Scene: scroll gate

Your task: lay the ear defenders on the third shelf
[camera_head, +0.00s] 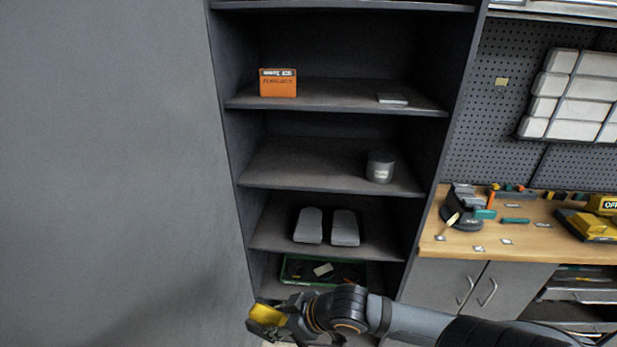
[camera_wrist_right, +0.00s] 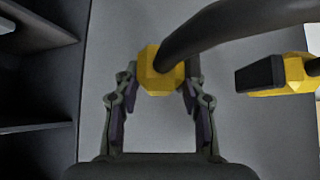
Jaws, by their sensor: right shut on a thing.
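The ear defenders (camera_head: 266,314) have yellow cups and show at the bottom of the head view, in front of the shelf unit's lower left. In the right wrist view one yellow cup (camera_wrist_right: 160,72) sits between my right gripper's fingers (camera_wrist_right: 157,85), with the dark headband arching right to the other cup (camera_wrist_right: 292,74). My right gripper (camera_head: 275,327) is shut on that cup. The dark open shelf unit (camera_head: 228,135) stands ahead. Its shelves include one with an orange box, one with a grey tin, one with two grey objects and a low one with a green tray. My left gripper is out of view.
The orange box (camera_head: 278,83) and a small flat grey item (camera_head: 392,98) share the upper shelf. The grey tin (camera_head: 380,167) stands right on the shelf below, whose left and middle are bare. Two grey objects (camera_head: 309,225) lie lower. A cluttered workbench (camera_head: 455,243) is at right.

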